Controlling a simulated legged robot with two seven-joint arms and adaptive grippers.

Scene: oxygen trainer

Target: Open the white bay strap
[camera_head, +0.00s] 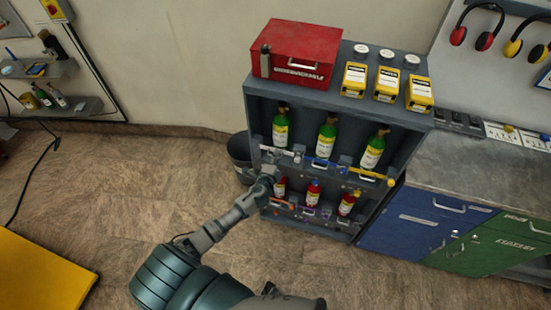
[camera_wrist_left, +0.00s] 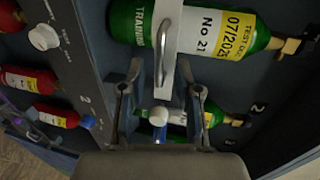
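The white bay strap (camera_head: 270,149) crosses in front of the left green bottle (camera_head: 281,130) on the cabinet's upper shelf. In the left wrist view the strap (camera_wrist_left: 182,75) shows as a white bar with a metal handle (camera_wrist_left: 166,28), lying across the green bottle (camera_wrist_left: 215,30). Contact cannot be told. My right gripper is not in view.
A blue strap (camera_head: 322,163) and a yellow strap (camera_head: 377,177) continue to the right. Small red bottles (camera_head: 313,192) stand on the shelf below. A red case (camera_head: 297,50) and yellow boxes (camera_head: 386,84) sit on top. Open floor lies left of the cabinet.

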